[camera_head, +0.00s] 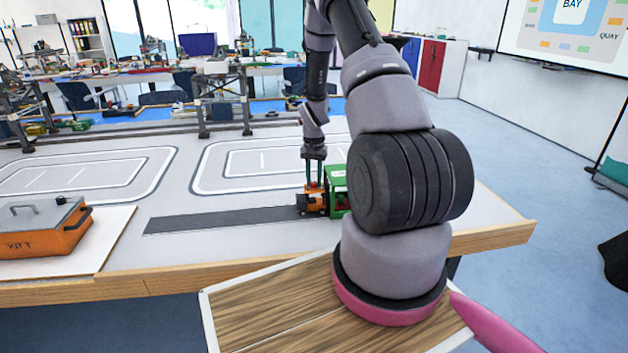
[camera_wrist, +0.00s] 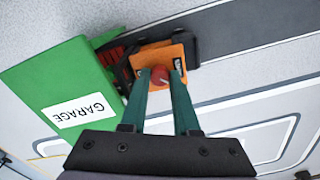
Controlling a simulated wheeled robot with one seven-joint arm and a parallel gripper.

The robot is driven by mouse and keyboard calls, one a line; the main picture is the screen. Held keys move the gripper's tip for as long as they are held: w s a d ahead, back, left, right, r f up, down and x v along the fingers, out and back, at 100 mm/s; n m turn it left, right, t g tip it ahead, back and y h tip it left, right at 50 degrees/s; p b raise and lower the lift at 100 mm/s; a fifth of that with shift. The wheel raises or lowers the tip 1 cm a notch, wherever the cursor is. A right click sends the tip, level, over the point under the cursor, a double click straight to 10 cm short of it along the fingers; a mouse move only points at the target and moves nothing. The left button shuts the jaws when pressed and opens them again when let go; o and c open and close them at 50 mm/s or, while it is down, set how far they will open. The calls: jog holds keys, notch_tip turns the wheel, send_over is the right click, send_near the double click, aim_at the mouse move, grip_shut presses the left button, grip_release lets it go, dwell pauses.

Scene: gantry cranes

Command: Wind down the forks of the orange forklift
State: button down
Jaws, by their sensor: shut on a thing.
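The orange forklift (camera_head: 311,201) stands on the table beside the green garage, at the right end of a dark grey strip. In the wrist view the forklift (camera_wrist: 150,57) shows from above, with a red knob (camera_wrist: 160,76) on its top. My gripper (camera_wrist: 168,76) is shut on this red knob, one green finger on each side. In the head view my gripper (camera_head: 314,181) reaches down onto the forklift from above. The forks and their height cannot be made out.
The green garage (camera_head: 337,190) with a label (camera_wrist: 80,112) stands close to the forklift. The dark strip (camera_head: 225,218) runs clear to the left. An orange toolbox (camera_head: 45,232) sits at the table's left. Crane rails (camera_head: 245,128) run behind.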

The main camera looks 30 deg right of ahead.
aim_at(314, 183)
jog(key=n, duration=0.4)
jog(key=shift+n, duration=2.2)
jog(key=c, duration=0.6)
grip_release()
jog(key=shift+c, duration=0.2)
notch_tip(314, 183, up, 11)
jog(key=shift+f, duration=0.1)
